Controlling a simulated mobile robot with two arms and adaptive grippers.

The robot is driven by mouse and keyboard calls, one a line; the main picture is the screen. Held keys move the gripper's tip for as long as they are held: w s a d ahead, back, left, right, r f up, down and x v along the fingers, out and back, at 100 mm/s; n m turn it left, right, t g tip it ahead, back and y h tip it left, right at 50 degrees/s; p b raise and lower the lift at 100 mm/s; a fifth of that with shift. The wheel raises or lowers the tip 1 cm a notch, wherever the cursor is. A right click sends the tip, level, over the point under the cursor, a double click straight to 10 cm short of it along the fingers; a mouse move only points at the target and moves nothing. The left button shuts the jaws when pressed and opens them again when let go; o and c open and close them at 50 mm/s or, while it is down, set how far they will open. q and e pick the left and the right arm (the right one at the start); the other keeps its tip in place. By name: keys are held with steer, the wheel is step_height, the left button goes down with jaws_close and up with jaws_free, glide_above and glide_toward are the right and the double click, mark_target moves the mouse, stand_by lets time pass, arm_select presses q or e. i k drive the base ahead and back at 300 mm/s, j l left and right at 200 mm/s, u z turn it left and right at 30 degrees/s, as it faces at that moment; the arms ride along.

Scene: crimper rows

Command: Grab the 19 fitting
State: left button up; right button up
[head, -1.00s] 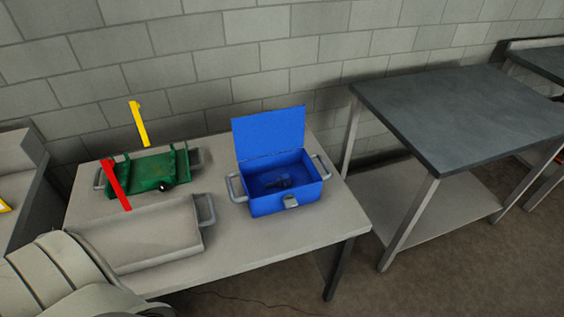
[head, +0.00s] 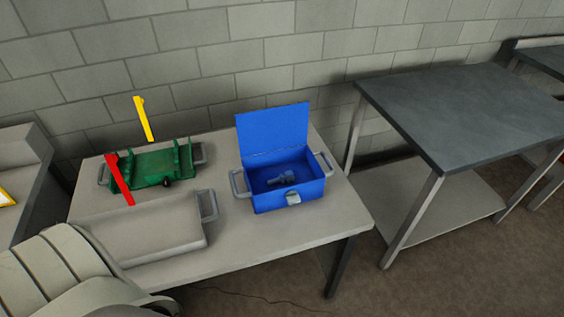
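A small dark grey fitting (head: 281,179) lies inside the open blue box (head: 291,198) on the light table; its size marking is too small to read. The box lid (head: 272,131) stands up at the back, and grey handles stick out at both sides. Neither of my grippers shows in the head view. A pale rounded arm part of mine fills the lower left corner.
A green tray (head: 152,167) with a red bar (head: 119,180) and a yellow bar (head: 144,119) stands at the back left of the table (head: 262,243). A grey tray (head: 150,250) sits in front of it. A dark-topped bench (head: 470,110) stands to the right.

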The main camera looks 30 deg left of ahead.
mark_target(288, 176)
steer(key=i+u, duration=0.2)
steer(key=u, duration=0.85)
